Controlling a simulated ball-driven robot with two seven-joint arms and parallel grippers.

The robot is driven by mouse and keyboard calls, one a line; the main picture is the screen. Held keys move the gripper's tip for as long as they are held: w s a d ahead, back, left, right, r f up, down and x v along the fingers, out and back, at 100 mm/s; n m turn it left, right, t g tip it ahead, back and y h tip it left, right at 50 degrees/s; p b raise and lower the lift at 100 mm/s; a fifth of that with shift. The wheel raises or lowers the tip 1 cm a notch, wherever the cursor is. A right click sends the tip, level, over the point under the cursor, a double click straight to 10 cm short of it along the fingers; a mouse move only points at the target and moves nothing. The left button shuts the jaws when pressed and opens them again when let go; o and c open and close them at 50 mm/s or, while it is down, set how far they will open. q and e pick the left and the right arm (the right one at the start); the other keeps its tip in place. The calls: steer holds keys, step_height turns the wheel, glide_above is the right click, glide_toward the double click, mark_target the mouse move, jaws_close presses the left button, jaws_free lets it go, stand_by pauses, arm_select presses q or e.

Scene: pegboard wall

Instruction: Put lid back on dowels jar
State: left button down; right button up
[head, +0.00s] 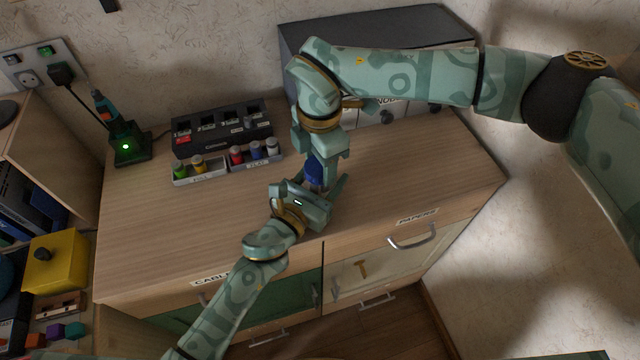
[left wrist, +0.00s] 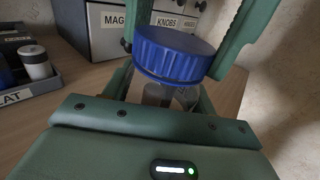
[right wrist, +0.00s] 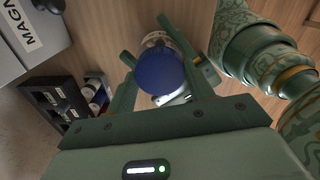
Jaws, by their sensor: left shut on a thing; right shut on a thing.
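The blue lid (head: 315,172) is between my two grippers above the wooden cabinet top. In the left wrist view the ribbed lid (left wrist: 175,54) sits right over the clear jar (left wrist: 170,96); I cannot tell whether it is fully seated. My right gripper (head: 320,163) comes from above and is shut on the lid, with a finger on each side of it. The right wrist view shows the lid's round top (right wrist: 160,72). My left gripper (head: 318,192) comes from the front and is shut on the jar, which is mostly hidden in the head view.
A black charger rack (head: 222,130) and small trays of coloured-capped jars (head: 228,163) stand left on the cabinet top. A green-lit charger (head: 127,143) is farther left. A grey drawer box (head: 385,50) stands behind my right arm. The cabinet top's right part is clear.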

steer(key=o, duration=1.1)
steer(key=shift+c, duration=0.2)
steer(key=shift+r, duration=0.1)
steer(key=shift+r, duration=2.15)
steer(key=shift+c, duration=0.3)
